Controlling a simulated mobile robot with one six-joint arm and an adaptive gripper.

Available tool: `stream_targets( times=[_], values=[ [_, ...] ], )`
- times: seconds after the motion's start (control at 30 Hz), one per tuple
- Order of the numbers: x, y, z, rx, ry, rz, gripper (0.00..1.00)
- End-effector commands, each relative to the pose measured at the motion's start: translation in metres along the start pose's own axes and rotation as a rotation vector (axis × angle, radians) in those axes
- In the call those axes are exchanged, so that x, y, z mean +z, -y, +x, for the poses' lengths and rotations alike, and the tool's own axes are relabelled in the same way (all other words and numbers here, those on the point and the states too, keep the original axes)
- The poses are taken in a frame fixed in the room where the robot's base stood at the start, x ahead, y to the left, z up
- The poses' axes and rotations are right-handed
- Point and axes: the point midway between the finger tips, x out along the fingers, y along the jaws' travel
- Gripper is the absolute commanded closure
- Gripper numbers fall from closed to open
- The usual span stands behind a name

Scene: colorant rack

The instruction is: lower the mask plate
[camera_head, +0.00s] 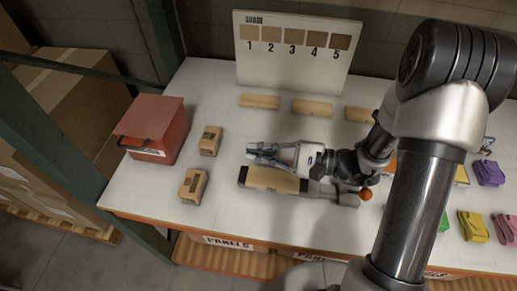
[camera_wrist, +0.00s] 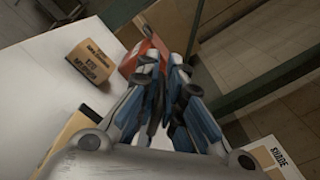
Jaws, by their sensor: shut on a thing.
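A wooden panel (camera_head: 272,179) lies in a low fixture with dark ends, near the middle of the bench. A grey bar (camera_head: 340,199) runs right from the fixture, and a red-orange ball (camera_head: 366,194) shows beside my wrist. My gripper (camera_head: 254,152) reaches left just behind and above the panel. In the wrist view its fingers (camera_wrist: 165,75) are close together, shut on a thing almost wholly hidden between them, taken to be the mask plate. I cannot make out the plate's outline or tilt.
A red box (camera_head: 152,128) and two small wooden blocks (camera_head: 209,141) (camera_head: 193,186) stand at left. A shade board (camera_head: 295,55) stands behind several wooden panels (camera_head: 260,101). Coloured packets (camera_head: 489,173) lie at right. A green rack post (camera_head: 45,135) borders the bench at left.

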Motion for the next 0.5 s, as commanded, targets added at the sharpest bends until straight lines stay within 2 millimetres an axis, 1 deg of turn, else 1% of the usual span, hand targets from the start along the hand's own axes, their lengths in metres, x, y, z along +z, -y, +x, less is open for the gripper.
stream_targets(
  times=[0.2, 0.23, 0.5],
  values=[
    [-0.0007, 0.0014, -0.0006, -0.003, -0.002, -0.004, 1.00],
    [-0.0007, 0.0014, -0.0006, -0.003, -0.002, -0.004, 0.91],
    [-0.0005, 0.0007, -0.0003, -0.001, -0.001, -0.002, 0.73]
  ],
)
